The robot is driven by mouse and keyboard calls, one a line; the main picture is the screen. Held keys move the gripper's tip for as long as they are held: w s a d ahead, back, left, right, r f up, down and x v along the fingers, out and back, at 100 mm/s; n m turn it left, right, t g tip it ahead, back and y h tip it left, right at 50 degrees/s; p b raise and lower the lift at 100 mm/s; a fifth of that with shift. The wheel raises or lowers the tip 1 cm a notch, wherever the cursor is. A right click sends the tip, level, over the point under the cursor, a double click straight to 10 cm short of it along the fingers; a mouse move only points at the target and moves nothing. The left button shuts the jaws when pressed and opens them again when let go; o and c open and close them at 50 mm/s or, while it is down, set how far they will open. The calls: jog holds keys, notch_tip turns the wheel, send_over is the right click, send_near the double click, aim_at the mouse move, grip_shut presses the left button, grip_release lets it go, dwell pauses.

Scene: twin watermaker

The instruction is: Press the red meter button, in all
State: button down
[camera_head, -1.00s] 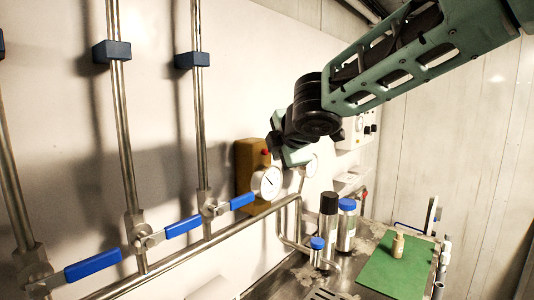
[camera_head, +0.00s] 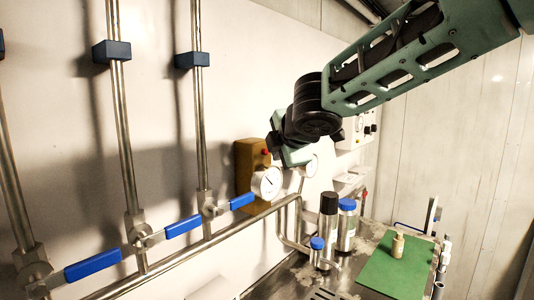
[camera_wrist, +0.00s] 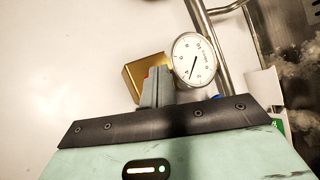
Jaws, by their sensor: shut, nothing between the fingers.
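The red button (camera_head: 265,151) sits on a brown-yellow box (camera_head: 247,170) on the wall, just above a round white gauge (camera_head: 267,182). My gripper (camera_head: 276,152) is in front of the box, close to the button's right side. In the wrist view, my shut, empty fingers (camera_wrist: 157,84) point at the yellow box (camera_wrist: 150,68), left of the gauge (camera_wrist: 194,60). Only a sliver of red (camera_wrist: 147,74) shows beside the fingers, which hide most of the button. I cannot tell whether they touch it.
Steel pipes (camera_head: 122,130) with blue lever handles (camera_head: 93,264) run along the wall at left. Below right, a bench holds a black-capped bottle (camera_head: 328,215), blue-capped containers (camera_head: 346,224) and a green mat (camera_head: 393,276) with a small beige bottle (camera_head: 397,246).

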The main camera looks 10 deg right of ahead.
jog(key=shift+w+a, duration=0.25)
jog(key=shift+w, duration=0.1)
jog(key=shift+w+a, duration=0.25)
jog(key=shift+w, duration=0.15)
dwell(0.9)
jog(key=shift+s, duration=0.15)
jog(key=shift+s+d, duration=0.45)
jog(key=shift+s, duration=0.15)
jog(key=shift+d+b, duration=0.1)
jog(key=shift+b, duration=0.2)
jog(key=s+d, duration=0.1)
jog(key=s, duration=0.1)
jog(key=s+d, duration=0.1)
jog(key=s, duration=0.1)
jog(key=shift+d+b, duration=0.35)
jog(key=shift+d, duration=0.05)
dwell(0.3)
